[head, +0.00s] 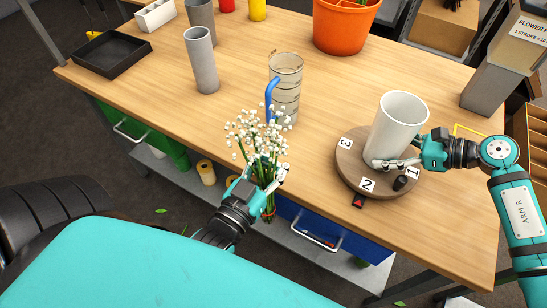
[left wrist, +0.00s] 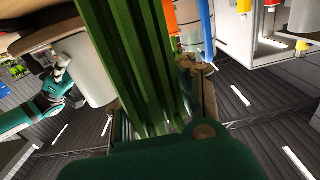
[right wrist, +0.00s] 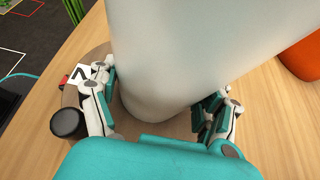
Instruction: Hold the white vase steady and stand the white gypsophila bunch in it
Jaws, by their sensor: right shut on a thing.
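The white vase (head: 397,125) stands upright on a round wooden turntable (head: 350,165) marked 1, 2 and 3. My right gripper (head: 400,163) is shut on the vase's lower part; the right wrist view shows a finger on each side of the vase (right wrist: 180,60). The white gypsophila bunch (head: 257,132) is in my left gripper (head: 266,178), flowers up and stems down, in front of the table's near edge and left of the vase. In the left wrist view its green stems (left wrist: 135,60) pass between the fingers. The left fingertips are partly hidden by the stems.
A clear measuring jug (head: 287,85) with a blue handle stands just behind the flowers. Grey vases (head: 202,60), a black tray (head: 111,52) and an orange pot (head: 345,25) are farther back. The tabletop between jug and turntable is clear.

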